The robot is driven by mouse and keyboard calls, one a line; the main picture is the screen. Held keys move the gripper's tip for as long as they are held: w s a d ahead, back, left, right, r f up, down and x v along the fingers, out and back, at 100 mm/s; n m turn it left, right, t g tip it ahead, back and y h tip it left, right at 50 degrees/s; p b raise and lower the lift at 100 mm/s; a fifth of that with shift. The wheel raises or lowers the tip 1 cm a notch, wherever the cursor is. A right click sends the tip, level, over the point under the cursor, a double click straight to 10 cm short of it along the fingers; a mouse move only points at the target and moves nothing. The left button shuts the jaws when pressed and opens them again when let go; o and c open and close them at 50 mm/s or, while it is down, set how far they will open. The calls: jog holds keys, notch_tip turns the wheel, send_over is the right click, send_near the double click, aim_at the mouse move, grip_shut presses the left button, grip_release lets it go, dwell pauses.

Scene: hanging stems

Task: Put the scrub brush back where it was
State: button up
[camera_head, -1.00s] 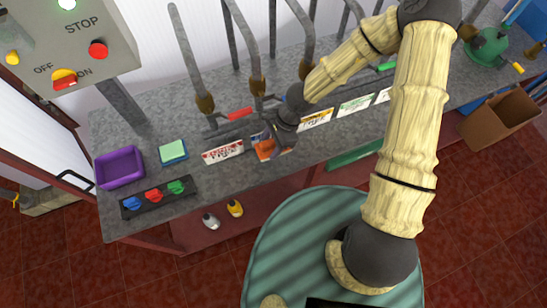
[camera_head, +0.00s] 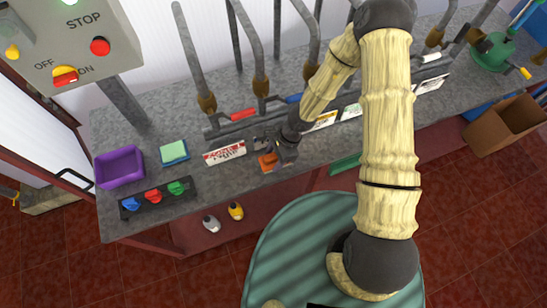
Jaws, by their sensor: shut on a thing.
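An orange thing (camera_head: 268,162), which I take to be the scrub brush, is at the end of my gripper (camera_head: 271,151). My gripper is shut on it, above or at the front part of the grey counter. The gripper hides much of it. I cannot tell whether it touches the counter. A red-and-white label card (camera_head: 225,152) lies to the left of the gripper. A yellow-and-white card (camera_head: 320,121) is to its right, partly behind my arm.
Grey pipes (camera_head: 258,60) rise behind a dark rail with a red piece (camera_head: 243,113) and a blue piece (camera_head: 293,98). A purple tray (camera_head: 120,167), a green sponge (camera_head: 174,151) and a coloured knob panel (camera_head: 155,195) stand left. A cardboard box (camera_head: 505,120) is right.

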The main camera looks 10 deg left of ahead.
jog(key=shift+f, duration=0.4)
jog(key=shift+c, duration=0.3)
jog(key=o, duration=0.9)
jog(key=shift+o, duration=0.2)
jog(key=shift+r, duration=0.2)
jog(key=p+v, duration=0.3)
jog(key=v, duration=0.8)
jog(key=shift+d+r, duration=0.1)
jog(key=shift+r, duration=0.25)
jog(key=shift+w, duration=0.1)
